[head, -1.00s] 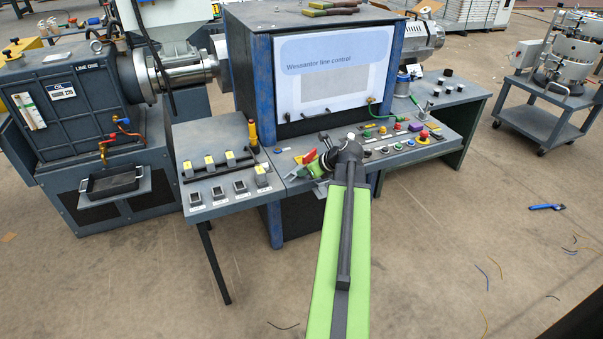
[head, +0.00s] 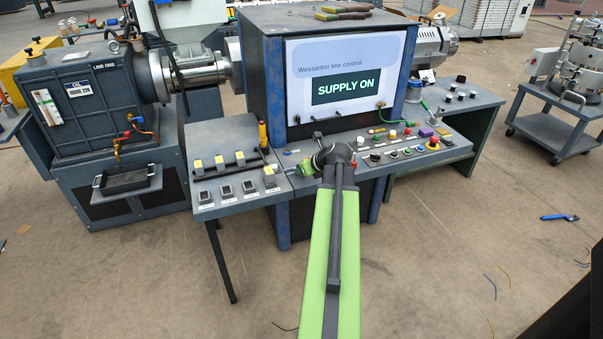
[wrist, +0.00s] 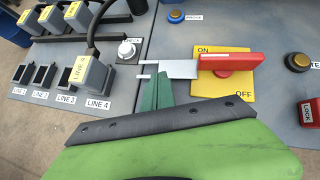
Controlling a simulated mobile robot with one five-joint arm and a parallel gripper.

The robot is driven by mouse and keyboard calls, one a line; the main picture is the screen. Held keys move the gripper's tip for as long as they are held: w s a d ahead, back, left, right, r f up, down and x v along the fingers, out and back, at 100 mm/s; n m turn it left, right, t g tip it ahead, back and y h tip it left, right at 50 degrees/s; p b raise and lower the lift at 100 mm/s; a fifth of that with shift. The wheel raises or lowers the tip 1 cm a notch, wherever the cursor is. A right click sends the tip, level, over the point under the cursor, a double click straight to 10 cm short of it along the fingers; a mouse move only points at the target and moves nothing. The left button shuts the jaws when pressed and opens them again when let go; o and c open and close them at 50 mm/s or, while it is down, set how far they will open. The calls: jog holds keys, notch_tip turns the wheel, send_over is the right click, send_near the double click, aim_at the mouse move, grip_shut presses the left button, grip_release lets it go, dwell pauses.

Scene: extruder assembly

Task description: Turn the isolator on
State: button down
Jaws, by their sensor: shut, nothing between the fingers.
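The isolator shows in the wrist view as a red handle (wrist: 231,62) on a yellow plate (wrist: 238,86) marked ON at upper left and OFF at lower right. The handle lies crosswise, its left end near the ON mark. My gripper (wrist: 158,82) is shut and empty, just left of the handle; a pale metal piece lies between them, and I cannot tell whether they touch. In the head view my gripper (head: 308,168) is over the left part of the console, and my arm hides the isolator. The screen (head: 345,89) reads SUPPLY ON.
An emergency stop (head: 433,143) is farther right on the console.

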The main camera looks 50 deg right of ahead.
jog(key=shift+w+d, duration=0.1)
dwell(0.6)
jog(key=shift+s+d, duration=0.35)
jog(key=shift+s, duration=0.3)
jog(key=shift+s+a, duration=0.1)
